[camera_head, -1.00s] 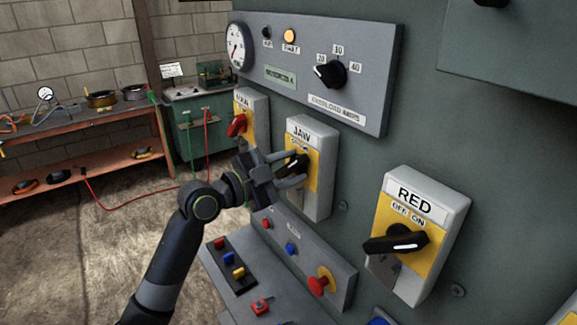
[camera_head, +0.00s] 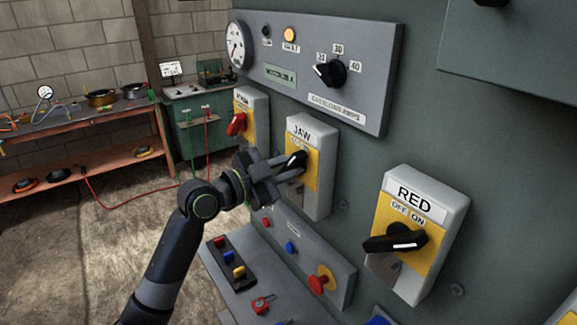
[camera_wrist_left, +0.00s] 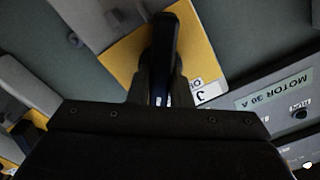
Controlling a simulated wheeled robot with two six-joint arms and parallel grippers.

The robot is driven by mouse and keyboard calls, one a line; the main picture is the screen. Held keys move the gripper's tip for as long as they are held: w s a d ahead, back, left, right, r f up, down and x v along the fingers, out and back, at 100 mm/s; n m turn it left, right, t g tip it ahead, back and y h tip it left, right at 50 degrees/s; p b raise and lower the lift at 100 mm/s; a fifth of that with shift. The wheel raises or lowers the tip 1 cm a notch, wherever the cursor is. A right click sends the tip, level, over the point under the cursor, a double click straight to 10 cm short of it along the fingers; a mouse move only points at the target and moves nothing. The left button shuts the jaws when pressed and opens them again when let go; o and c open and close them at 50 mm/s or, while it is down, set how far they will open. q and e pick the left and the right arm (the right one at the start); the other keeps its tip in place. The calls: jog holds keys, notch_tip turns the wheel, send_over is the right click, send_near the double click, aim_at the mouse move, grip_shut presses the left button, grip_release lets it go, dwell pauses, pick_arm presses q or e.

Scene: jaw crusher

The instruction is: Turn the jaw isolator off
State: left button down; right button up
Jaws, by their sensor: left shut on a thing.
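The jaw isolator (camera_head: 323,172) is a grey box with a yellow plate, labelled JAW, on the green panel in the middle of the head view. Its black knob (camera_head: 296,161) is tilted up to the right. My left gripper (camera_head: 288,168) reaches it from the left, with its fingers shut on the knob. In the left wrist view the black knob (camera_wrist_left: 163,50) stands between the two fingers against the yellow plate (camera_wrist_left: 205,52). The OFF/ON marks on the plate are partly hidden. My right gripper is not in view.
The RED isolator (camera_head: 415,230) with a black handle is to the right. Another isolator with a red handle (camera_head: 236,124) is behind to the left. Below are a red stop button (camera_head: 321,281) and a ledge with small coloured locks (camera_head: 230,258). A workbench (camera_head: 90,165) stands at the back left.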

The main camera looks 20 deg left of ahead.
pick_arm(q)
jog(key=n+p, duration=0.1)
jog(key=n, duration=0.3)
jog(key=shift+r, duration=0.1)
jog(key=n+p, duration=0.1)
jog(key=n, duration=0.3)
jog(key=shift+w+a+p, duration=0.1)
jog(key=shift+p, duration=0.25)
jog(key=n+p, duration=0.2)
jog(key=n, duration=0.2)
jog(key=shift+a, duration=0.1)
jog(key=shift+n+p, duration=1.2)
jog(key=shift+n, duration=0.9)
jog(key=c, duration=1.3)
grip_release()
jog(key=shift+w, duration=0.1)
jog(key=shift+a+f, duration=0.1)
jog(key=shift+f, duration=0.1)
